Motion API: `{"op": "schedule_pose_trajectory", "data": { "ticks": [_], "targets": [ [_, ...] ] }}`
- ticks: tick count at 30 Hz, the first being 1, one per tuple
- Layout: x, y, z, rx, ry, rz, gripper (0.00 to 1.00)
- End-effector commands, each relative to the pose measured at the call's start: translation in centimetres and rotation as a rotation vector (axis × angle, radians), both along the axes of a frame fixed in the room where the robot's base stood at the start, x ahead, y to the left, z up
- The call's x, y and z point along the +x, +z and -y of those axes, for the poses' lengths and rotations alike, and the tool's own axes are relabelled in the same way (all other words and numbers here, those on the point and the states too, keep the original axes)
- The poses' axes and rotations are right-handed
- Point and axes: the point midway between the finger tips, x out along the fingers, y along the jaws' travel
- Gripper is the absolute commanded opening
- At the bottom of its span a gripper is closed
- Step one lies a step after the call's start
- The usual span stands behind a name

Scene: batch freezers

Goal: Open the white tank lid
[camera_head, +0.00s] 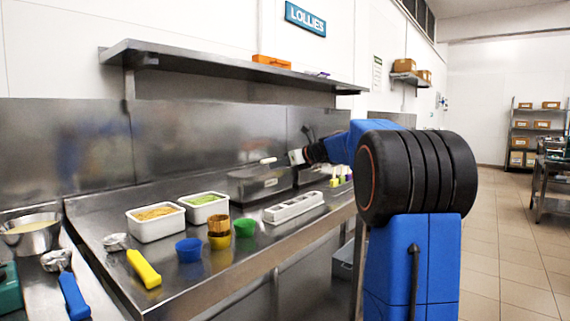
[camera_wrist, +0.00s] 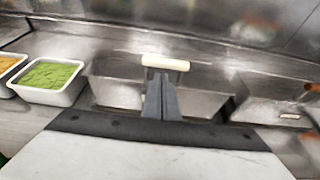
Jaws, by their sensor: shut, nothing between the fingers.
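My gripper (camera_head: 295,157) is just right of the handle in the head view. In the wrist view my gripper (camera_wrist: 160,82) has its fingers together and empty, their tips just below the handle in the picture. I cannot tell if they touch it.
White tubs of green (camera_head: 203,207) and orange (camera_head: 155,221) food stand left of the tank. A white slotted holder (camera_head: 293,207) and small coloured cups (camera_head: 189,249) sit in front. Another steel container (camera_wrist: 275,112) is to the right. A steel shelf (camera_head: 220,69) hangs above.

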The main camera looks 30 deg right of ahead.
Motion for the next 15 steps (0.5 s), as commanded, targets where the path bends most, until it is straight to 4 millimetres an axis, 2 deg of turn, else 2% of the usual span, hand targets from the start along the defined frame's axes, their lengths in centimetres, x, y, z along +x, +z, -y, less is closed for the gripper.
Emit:
{"op": "schedule_pose_trajectory", "data": {
  "ticks": [6, 15],
  "targets": [
    [1.4, -0.6, -0.5, 0.000, 0.001, -0.001, 0.00],
    [1.5, -0.6, -0.6, 0.000, 0.000, -0.001, 0.00]
  ]
}}
